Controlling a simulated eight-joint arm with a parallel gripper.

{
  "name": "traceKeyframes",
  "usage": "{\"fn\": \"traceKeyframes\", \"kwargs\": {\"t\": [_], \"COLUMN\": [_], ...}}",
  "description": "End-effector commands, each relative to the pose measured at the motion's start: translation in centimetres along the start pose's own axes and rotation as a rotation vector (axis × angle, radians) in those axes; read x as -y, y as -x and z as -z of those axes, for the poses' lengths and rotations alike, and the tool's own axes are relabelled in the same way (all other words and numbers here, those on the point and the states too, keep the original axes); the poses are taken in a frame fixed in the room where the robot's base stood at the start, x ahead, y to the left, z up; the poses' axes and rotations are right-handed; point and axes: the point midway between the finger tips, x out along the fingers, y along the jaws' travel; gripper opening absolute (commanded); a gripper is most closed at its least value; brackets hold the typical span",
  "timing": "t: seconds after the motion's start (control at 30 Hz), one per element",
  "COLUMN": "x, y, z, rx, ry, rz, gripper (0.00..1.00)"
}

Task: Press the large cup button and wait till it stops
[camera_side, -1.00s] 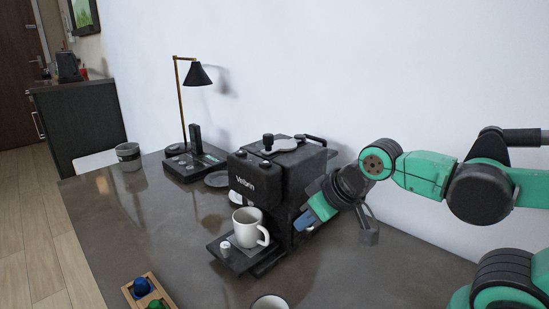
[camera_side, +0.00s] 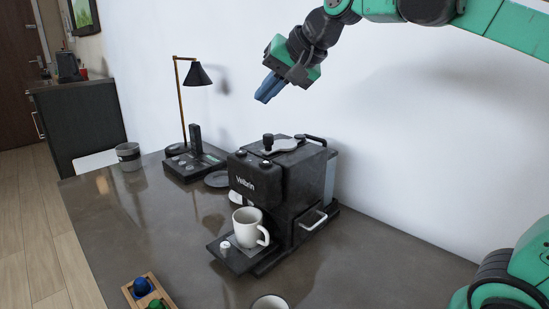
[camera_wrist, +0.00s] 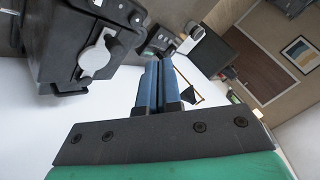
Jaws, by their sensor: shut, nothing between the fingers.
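The black coffee machine (camera_side: 265,179) stands on the dark counter, with a lever lid, a dark knob and small round buttons along its top front edge. I cannot tell which button is the large cup one. A white mug (camera_side: 248,228) stands upright on its drip tray. A drawer with a light handle (camera_side: 312,220) shows on its right side. My gripper (camera_side: 264,97) is shut and empty, in the air above the machine, apart from it. In the wrist view, the blue fingers (camera_wrist: 160,85) are together and the machine (camera_wrist: 88,45) is at the upper left.
A black lamp (camera_side: 198,75) on a dark base stands behind the machine to the left. A grey cup (camera_side: 128,156) is at the far left. A wooden tray (camera_side: 150,294) with capsules and another cup (camera_side: 270,302) are at the front.

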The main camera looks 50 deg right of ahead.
Motion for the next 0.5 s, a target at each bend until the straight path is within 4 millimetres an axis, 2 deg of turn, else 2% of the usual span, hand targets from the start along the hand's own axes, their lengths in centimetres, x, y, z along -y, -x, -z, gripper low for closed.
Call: {"fn": "traceKeyframes", "kwargs": {"t": [0.27,0.5], "x": [-0.1,-1.4], "y": [-0.2,-1.9], "z": [-0.2,-1.4], "rx": [0.000,0.000], "ry": [0.003,0.003], "rz": [-0.001,-0.001], "gripper": [0.00,0.00]}}
